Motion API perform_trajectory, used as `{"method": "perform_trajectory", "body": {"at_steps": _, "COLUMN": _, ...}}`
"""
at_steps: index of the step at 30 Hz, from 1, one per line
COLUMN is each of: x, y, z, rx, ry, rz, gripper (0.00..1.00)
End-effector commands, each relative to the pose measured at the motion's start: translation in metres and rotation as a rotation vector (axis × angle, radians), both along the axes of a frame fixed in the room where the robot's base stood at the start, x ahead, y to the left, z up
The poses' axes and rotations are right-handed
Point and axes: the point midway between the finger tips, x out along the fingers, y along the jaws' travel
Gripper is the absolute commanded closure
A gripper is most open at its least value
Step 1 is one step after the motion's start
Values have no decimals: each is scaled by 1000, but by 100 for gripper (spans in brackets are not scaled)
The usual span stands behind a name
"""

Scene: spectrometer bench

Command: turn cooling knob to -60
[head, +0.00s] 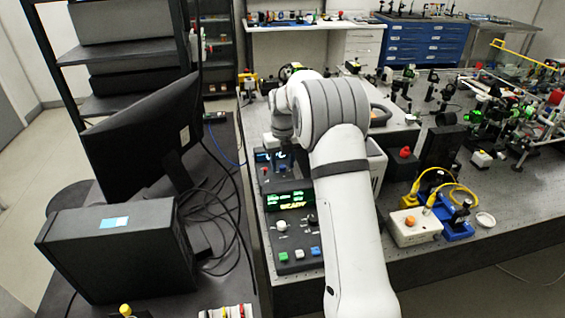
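My arm reaches up the middle of the head view and bends down at the left over the control units. My gripper (283,139) is small and dark there, over the far control unit with a blue display (265,157). Its fingers cannot be made out, nor whether they touch anything. The cooling knob cannot be picked out for sure; it may be hidden by my wrist. The nearer control unit has a green and yellow display (289,200) reading READY, a light knob (281,225) and a dark knob (311,219). No scale mark is readable.
A monitor (140,135) and a black box (118,250) with loose cables stand on the left desk. A white box with an orange button (413,227) and yellow cables lies right of my arm. Optics crowd the bench (465,215) at the right.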

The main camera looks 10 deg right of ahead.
Motion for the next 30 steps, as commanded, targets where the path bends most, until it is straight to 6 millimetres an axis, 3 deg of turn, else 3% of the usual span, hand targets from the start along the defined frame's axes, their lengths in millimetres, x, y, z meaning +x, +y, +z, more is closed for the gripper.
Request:
{"method": "perform_trajectory", "body": {"at_steps": 8, "x": 0, "y": 0, "z": 3, "rx": 0, "ry": 1, "rz": 0, "gripper": 58}}
{"method": "perform_trajectory", "body": {"at_steps": 21, "x": 0, "y": 0, "z": 69, "rx": 0, "ry": -1, "rz": 0, "gripper": 58}}
{"method": "perform_trajectory", "body": {"at_steps": 30, "x": 0, "y": 0, "z": 78, "rx": 0, "ry": 2, "rz": 1, "gripper": 58}}
